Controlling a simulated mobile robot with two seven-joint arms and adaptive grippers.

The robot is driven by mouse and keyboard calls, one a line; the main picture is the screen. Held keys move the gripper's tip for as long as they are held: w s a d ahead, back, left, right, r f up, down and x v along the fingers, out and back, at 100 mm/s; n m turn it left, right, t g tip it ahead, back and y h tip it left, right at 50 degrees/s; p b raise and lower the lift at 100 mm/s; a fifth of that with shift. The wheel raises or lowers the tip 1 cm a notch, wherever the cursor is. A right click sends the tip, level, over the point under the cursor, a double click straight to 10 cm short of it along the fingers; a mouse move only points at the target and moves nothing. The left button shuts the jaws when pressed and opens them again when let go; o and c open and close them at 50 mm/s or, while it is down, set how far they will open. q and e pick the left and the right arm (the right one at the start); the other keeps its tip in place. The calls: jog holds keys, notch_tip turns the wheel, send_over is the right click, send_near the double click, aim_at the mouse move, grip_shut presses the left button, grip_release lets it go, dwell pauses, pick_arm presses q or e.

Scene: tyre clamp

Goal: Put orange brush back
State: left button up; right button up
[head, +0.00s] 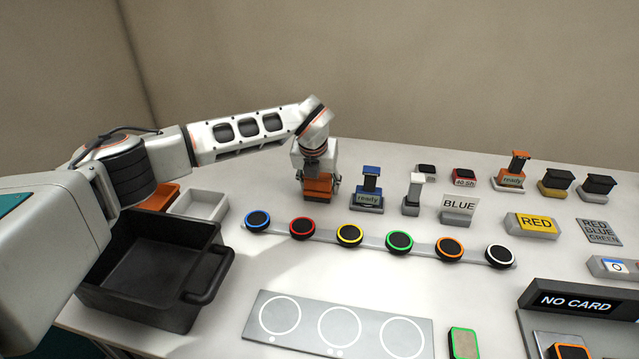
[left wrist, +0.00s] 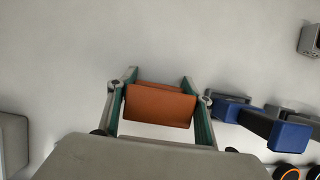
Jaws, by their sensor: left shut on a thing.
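My left gripper (head: 319,190) is shut on an orange block-like thing (head: 318,186), which I take to be the orange brush. In the left wrist view the orange brush (left wrist: 160,106) sits between the two fingers of the left gripper (left wrist: 159,80). The gripper points down over the back of the white table, left of a blue-topped stand marked "ready" (head: 368,186). I cannot tell whether the brush touches the table. My right gripper is not in view.
A white-topped stand (head: 415,182) and a "BLUE" sign (head: 458,205) stand to the right. A rail with several coloured discs (head: 350,235) lies in front. A black bin (head: 140,300), a white tray (head: 205,203) and an orange tray (head: 160,198) are at the left.

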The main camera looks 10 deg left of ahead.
pick_arm(q)
jog(key=o, duration=0.6)
jog(key=shift+f, duration=0.15)
jog(key=shift+c, duration=0.2)
jog(key=o, duration=0.4)
jog(key=shift+r, duration=0.4)
jog(key=v, duration=1.1)
jog(key=shift+s+r+b, duration=0.2)
jog(key=shift+r+b, duration=0.1)
